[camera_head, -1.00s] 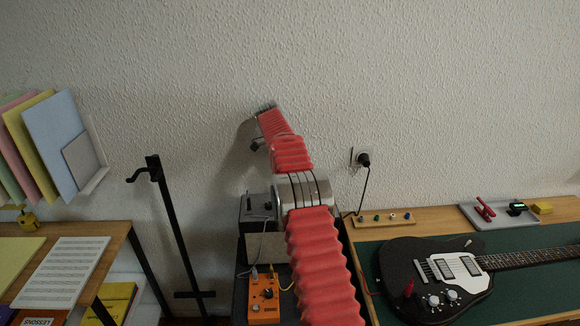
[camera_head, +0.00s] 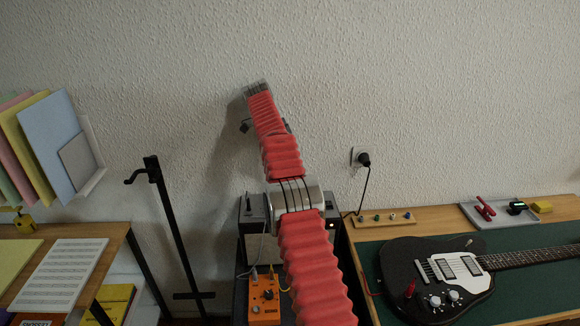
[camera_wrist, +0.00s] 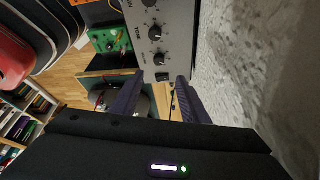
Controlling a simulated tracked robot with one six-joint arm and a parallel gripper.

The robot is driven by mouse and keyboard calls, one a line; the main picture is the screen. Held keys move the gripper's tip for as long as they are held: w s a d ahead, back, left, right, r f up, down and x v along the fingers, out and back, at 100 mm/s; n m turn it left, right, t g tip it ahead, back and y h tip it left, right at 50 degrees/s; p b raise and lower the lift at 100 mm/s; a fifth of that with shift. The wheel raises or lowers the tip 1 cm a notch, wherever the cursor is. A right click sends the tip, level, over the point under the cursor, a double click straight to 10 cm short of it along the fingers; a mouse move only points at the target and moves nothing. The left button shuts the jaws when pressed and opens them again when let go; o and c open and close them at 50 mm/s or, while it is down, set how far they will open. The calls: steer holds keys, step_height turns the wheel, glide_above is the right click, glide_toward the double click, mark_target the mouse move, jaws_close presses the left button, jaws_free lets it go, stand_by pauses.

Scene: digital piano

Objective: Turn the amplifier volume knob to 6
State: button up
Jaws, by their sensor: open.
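The amplifier's grey control panel (camera_wrist: 168,12) is at the top centre of the wrist view, with a column of black knobs along it. One knob (camera_wrist: 155,33) is in the middle of the visible column, and a lower knob (camera_wrist: 158,60) is nearer my fingers.
The textured wall is close on the right of the wrist view. An orange pedal (camera_head: 265,296) with cables sits in front of the amplifier. A black guitar (camera_head: 425,270) lies on the green-topped bench at right. A black stand (camera_head: 170,220) is at left.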

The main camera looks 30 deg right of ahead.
steer(key=shift+r, duration=0.1)
steer(key=s+a+r+n+t, duration=0.25)
steer(key=a+r+n, duration=0.4)
steer(key=r, duration=0.35)
steer(key=s+a+r+n+t+y, duration=0.1)
steer(key=s+a+r+n, duration=0.2)
steer(key=s+a, duration=0.25)
steer(key=s+a+r+n+t, duration=0.1)
steer(key=s+a+r+n, duration=0.25)
steer(key=s, duration=0.25)
steer(key=s+a+f+n+t, duration=0.1)
steer(key=s+a+f+n, duration=0.2)
steer(key=s, duration=0.5)
steer(key=s+a+f+n+t+y, duration=0.1)
steer(key=s+a+f+n, duration=0.3)
steer(key=s, duration=0.5)
steer(key=s+a+f+n+t+y, duration=0.1)
steer(key=s+a+f+n+t, duration=0.1)
steer(key=s+a+n, duration=0.3)
steer(key=s+f+n, duration=0.1)
steer(key=s, duration=0.3)
steer(key=shift+f, duration=0.35)
steer(key=shift+a, duration=0.1)
steer(key=shift+c, duration=0.3)
